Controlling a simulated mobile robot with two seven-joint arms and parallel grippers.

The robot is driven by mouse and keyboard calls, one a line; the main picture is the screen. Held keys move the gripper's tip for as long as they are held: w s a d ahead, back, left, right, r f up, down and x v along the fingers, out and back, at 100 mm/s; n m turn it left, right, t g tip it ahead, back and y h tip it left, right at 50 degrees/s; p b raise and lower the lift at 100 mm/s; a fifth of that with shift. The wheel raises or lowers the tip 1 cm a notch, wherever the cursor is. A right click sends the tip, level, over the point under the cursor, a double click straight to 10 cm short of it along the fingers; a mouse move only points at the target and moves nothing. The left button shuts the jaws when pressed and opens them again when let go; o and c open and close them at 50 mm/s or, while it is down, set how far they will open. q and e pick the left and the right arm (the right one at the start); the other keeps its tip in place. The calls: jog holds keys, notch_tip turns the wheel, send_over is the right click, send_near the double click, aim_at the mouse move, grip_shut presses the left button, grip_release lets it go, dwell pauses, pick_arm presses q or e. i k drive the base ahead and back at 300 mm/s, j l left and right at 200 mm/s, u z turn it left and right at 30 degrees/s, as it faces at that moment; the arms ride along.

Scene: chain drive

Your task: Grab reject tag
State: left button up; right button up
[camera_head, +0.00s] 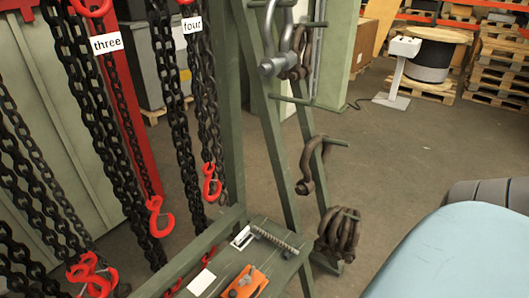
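A small green shelf (224,262) sits at the foot of the green rack, at the bottom middle. An orange flat piece (259,284) lies on it near the front edge, with a small metal part on top. A white card (201,281) lies to its left, and a white piece with a dark mark (242,238) lies farther back. I cannot read any wording on these, so I cannot tell which is the reject tag. Neither gripper shows in the view.
A ribbed metal rod (275,240) lies on the shelf. Black chains with red hooks (158,216) hang at left, with labels "three" (106,43) and "four" (192,25). Brown shackles (340,235) hang right of the shelf. Open floor (400,150) lies beyond.

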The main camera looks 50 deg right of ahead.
aim_at(243, 237)
jog(key=z, duration=1.25)
jog(key=l+u, duration=0.2)
